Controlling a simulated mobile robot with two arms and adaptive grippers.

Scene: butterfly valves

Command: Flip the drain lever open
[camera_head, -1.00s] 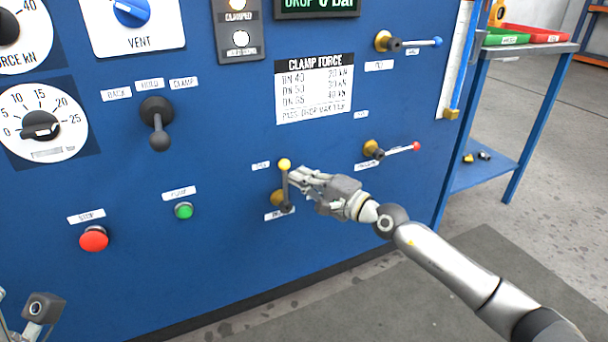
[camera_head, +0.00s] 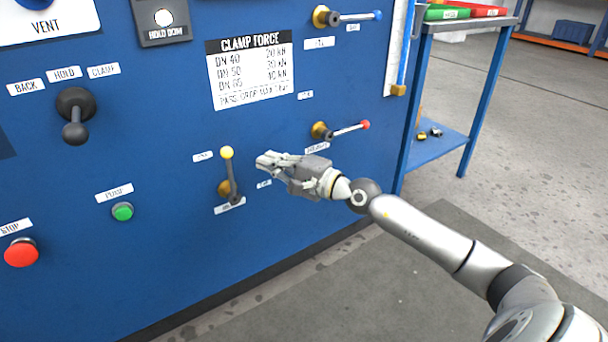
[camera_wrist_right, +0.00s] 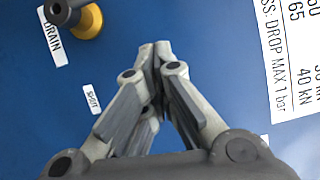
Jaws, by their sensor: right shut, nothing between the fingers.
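The drain lever (camera_head: 231,175) is a dark rod with a yellow ball knob on a brass hub, low on the blue panel. It points up, leaning slightly left, toward a small label (camera_head: 203,156) whose text is hard to read. The DRAIN label (camera_wrist_right: 54,36) and part of the lever's hub (camera_wrist_right: 88,20) show at top left in the right wrist view; the knob is outside that view. My right gripper (camera_head: 264,163) is shut and empty, right of the knob with a gap between them. Its fingertips also show together in the wrist view (camera_wrist_right: 156,52). My left gripper is not in view.
A SHUT label (camera_wrist_right: 92,99) is on the panel near my right gripper. A red-tipped lever (camera_head: 348,129) sits above right, a blue-tipped one (camera_head: 355,16) higher. A green button (camera_head: 122,211) and red stop button (camera_head: 21,252) are left. A blue stand (camera_head: 483,100) is at right.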

